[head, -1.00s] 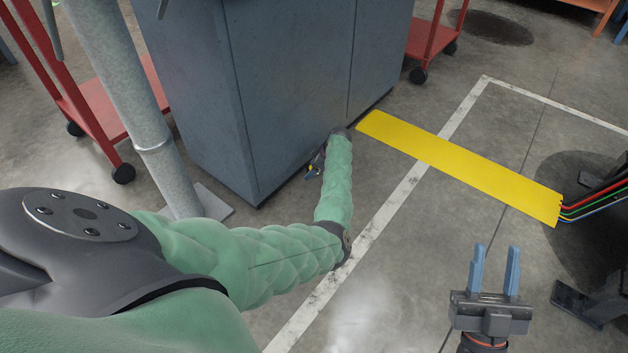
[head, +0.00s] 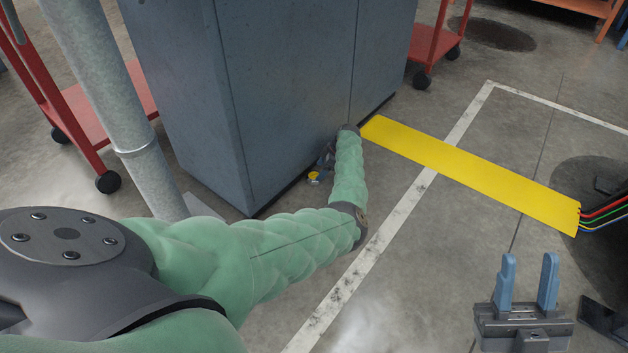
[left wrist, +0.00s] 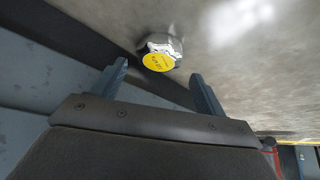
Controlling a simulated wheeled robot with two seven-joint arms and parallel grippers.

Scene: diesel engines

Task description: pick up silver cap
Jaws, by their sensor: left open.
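The silver cap (left wrist: 160,50) has a yellow label on its face and sits on the concrete floor near the base of the grey cabinet. In the head view a small yellow spot of it (head: 313,178) shows beside my left gripper (head: 324,166), which is mostly hidden by my green arm. In the left wrist view my left gripper (left wrist: 160,82) is open, and the cap lies just beyond and between its two fingertips, with nothing held. My right gripper (head: 526,282) is at the lower right of the head view, its blue fingers apart and empty.
The grey cabinet (head: 285,80) stands right behind my left gripper. A metal pole (head: 105,90) and a red cart (head: 90,120) are at the left. A yellow cable cover (head: 470,170) runs across the floor to coloured cables (head: 605,212). Open floor lies in the middle.

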